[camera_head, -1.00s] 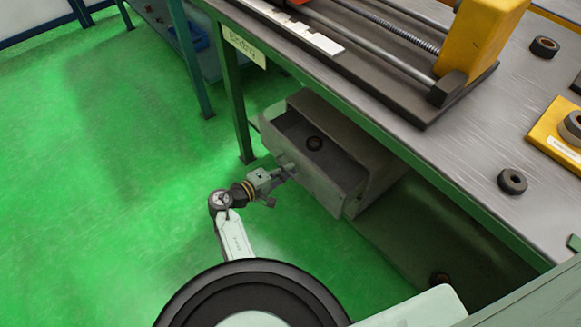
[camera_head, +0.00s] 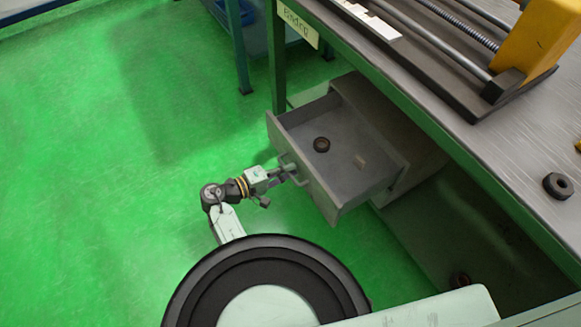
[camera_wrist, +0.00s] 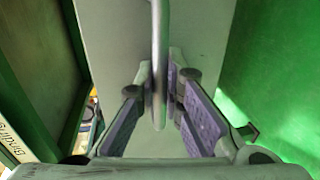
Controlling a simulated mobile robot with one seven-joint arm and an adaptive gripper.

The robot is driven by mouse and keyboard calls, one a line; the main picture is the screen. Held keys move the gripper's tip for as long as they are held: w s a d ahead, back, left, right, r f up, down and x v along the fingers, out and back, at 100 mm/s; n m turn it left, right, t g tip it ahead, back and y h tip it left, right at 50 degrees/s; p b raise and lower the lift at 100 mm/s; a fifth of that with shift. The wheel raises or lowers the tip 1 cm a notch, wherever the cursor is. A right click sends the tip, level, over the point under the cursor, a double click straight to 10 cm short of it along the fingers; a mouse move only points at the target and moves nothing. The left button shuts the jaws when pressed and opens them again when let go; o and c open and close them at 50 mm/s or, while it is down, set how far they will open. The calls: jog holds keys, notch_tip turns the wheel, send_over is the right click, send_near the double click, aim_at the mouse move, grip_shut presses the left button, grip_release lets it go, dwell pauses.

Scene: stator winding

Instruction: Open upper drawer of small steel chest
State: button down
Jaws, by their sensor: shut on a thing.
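The small steel chest (camera_head: 407,150) stands under the workbench. Its upper drawer (camera_head: 375,185) is pulled well out, and its grey inside shows in the head view. The drawer front (camera_wrist: 200,45) fills the space behind.
The workbench (camera_head: 480,110) overhangs the chest, with a machine with rods and a yellow block (camera_head: 540,45) on top. A green table leg (camera_head: 277,75) stands left of the drawer. Green floor (camera_head: 110,180) is open to the left.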

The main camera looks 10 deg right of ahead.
jog(key=c, duration=2)
grip_release()
jog(key=shift+o, duration=0.2)
jog(key=shift+a, duration=0.1)
jog(key=v, duration=1.2)
